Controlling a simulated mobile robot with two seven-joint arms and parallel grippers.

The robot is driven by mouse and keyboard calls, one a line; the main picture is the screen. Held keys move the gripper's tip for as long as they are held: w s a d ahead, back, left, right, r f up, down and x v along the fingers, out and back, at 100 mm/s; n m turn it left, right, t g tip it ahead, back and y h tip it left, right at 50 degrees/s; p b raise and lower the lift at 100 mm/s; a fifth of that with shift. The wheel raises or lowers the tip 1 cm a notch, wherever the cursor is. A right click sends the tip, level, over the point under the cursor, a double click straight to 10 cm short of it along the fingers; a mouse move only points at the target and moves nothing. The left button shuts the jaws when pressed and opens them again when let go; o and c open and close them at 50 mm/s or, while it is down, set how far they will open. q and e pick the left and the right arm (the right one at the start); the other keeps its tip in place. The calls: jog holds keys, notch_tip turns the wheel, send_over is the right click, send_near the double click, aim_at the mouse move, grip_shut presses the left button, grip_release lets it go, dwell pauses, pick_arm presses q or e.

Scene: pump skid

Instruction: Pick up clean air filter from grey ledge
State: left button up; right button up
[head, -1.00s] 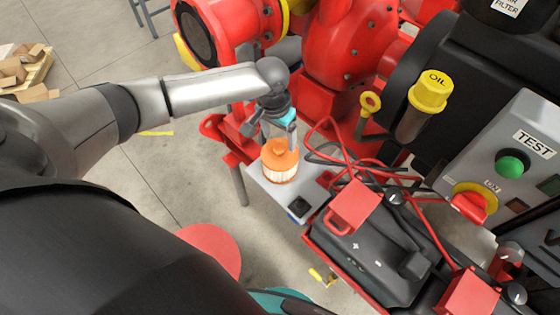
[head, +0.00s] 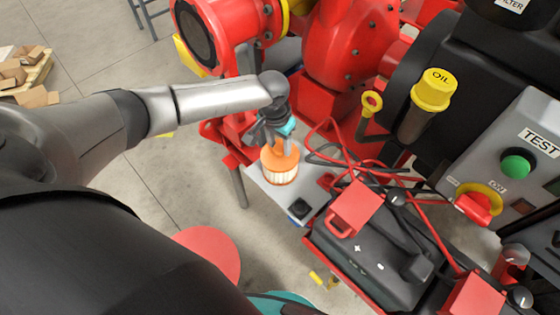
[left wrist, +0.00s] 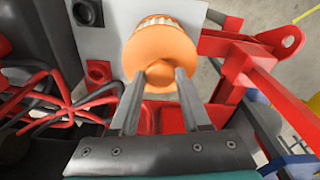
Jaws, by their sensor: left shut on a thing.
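The clean air filter (head: 280,166) has an orange top and a pale pleated body. It stands upright at the left end of the grey ledge (head: 268,192) in the head view. My left gripper (head: 279,142) is above it with the fingers down at its orange top. In the left wrist view, the two fingertips of my left gripper (left wrist: 160,78) close on the knob of the filter (left wrist: 160,48). The filter's underside is hidden, so I cannot tell whether it touches the grey ledge (left wrist: 100,40). My right gripper is not in view.
A black battery (head: 365,250) with red terminal covers sits right of the ledge. The red pump (head: 345,45) stands behind. A grey TEST panel (head: 525,150) is at right. Open floor lies left.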

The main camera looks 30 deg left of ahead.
pick_arm(q)
grip_shut()
dwell(0.8)
